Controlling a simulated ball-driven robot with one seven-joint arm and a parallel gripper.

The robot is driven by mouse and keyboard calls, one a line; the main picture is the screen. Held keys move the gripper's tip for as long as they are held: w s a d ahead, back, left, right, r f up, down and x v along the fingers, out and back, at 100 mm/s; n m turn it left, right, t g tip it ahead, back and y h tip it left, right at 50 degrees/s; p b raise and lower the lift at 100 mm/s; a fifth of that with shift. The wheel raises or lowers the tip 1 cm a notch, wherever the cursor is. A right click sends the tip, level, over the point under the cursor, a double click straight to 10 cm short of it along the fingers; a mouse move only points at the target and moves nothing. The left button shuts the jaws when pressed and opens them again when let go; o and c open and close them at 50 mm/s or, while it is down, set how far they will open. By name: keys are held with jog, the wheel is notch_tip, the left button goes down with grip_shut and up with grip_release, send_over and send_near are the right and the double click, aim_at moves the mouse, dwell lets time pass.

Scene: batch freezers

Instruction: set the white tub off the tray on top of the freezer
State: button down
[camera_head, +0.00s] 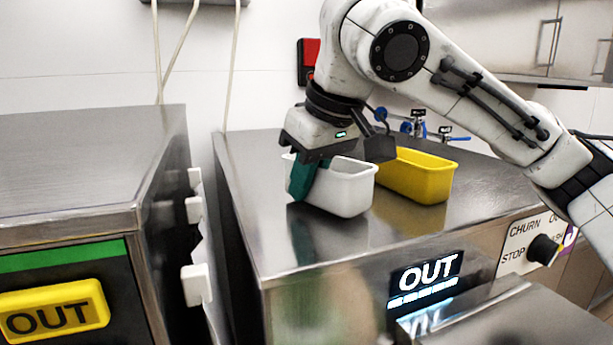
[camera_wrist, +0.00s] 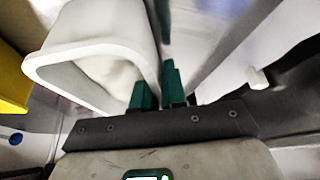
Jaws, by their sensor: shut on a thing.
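The white tub (camera_head: 345,190) is upright, on or just above the steel top of the freezer (camera_head: 265,215); I cannot tell whether it touches. My gripper (camera_head: 302,178) reaches down at its left end, with the green fingers shut on the tub's wall. In the wrist view, the fingers (camera_wrist: 157,88) pinch the wall of the white tub (camera_wrist: 98,35), one inside and one outside. Pale contents show inside it. I cannot make out a tray under the tub.
A yellow tub (camera_head: 425,180) stands close behind and right of the white tub; it also shows in the wrist view (camera_wrist: 12,82). A gap separates the freezer from a left steel unit (camera_head: 80,160). A steel ledge (camera_head: 520,318) juts out at front right. The freezer top's front left is clear.

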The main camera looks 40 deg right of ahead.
jog(key=shift+f, duration=0.3)
jog(key=shift+f, duration=0.15)
jog(key=c, duration=1.2)
grip_release()
jog(key=b+v, duration=0.2)
jog(key=v, duration=1)
jog(key=shift+a, duration=0.1)
